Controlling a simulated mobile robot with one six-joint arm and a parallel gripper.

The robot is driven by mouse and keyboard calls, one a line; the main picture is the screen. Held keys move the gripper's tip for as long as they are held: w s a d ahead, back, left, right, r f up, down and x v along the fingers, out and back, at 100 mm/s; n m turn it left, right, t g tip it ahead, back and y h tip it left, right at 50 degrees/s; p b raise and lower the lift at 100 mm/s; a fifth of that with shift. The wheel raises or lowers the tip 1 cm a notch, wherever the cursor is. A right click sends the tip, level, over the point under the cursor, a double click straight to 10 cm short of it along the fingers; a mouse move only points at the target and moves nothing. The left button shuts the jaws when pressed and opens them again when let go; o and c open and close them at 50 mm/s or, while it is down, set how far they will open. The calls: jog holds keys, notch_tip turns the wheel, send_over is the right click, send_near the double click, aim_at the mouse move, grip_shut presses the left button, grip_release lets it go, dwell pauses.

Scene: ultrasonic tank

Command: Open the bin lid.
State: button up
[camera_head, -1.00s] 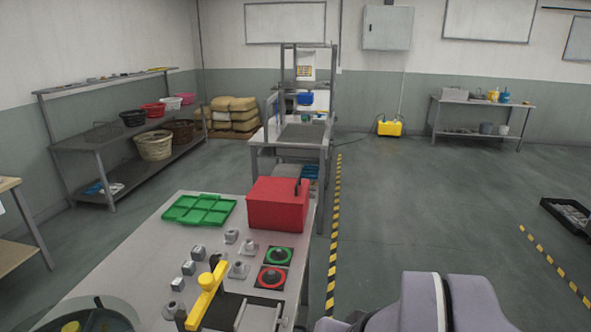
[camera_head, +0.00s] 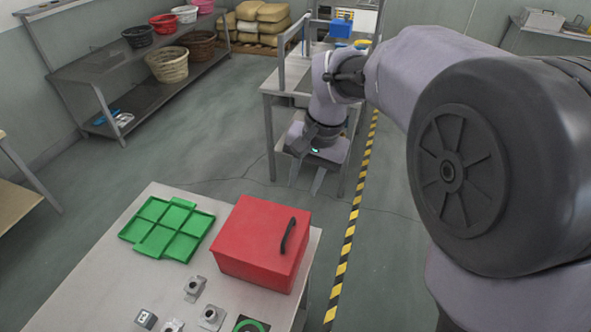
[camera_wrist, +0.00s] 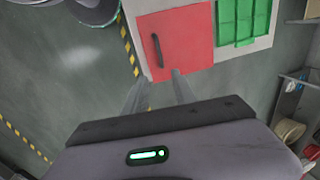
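The bin is a red box (camera_head: 262,244) at the far right corner of the grey table. Its lid is closed and carries a black bar handle (camera_head: 288,236) near the right side. In the wrist view the red lid (camera_wrist: 184,42) and its dark handle (camera_wrist: 157,50) lie just ahead of the fingers. My gripper (camera_head: 305,185) hangs beyond the table's far edge, behind and above the bin. Its two grey fingers are spread apart with nothing between them, as the wrist view (camera_wrist: 160,85) also shows. They do not touch the handle.
A green compartment tray (camera_head: 167,228) lies left of the bin. Several small metal blocks and fittings (camera_head: 195,288) stand on the table in front. A second bench (camera_head: 272,105) stands behind my gripper. A yellow-black floor stripe (camera_head: 350,235) runs right of the table.

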jog(key=b, duration=0.1)
send_near(288, 231)
jog(key=f+b, duration=0.1)
jog(key=f, duration=0.1)
jog(key=a+f+b, duration=0.1)
jog(key=f, duration=0.2)
jog(key=f+b, duration=0.1)
jog(key=f, duration=0.1)
jog(key=shift+w+a+f, duration=0.15)
jog(key=shift+w+f, duration=0.05)
jog(key=shift+f, duration=0.15)
grip_shut()
dwell(0.7)
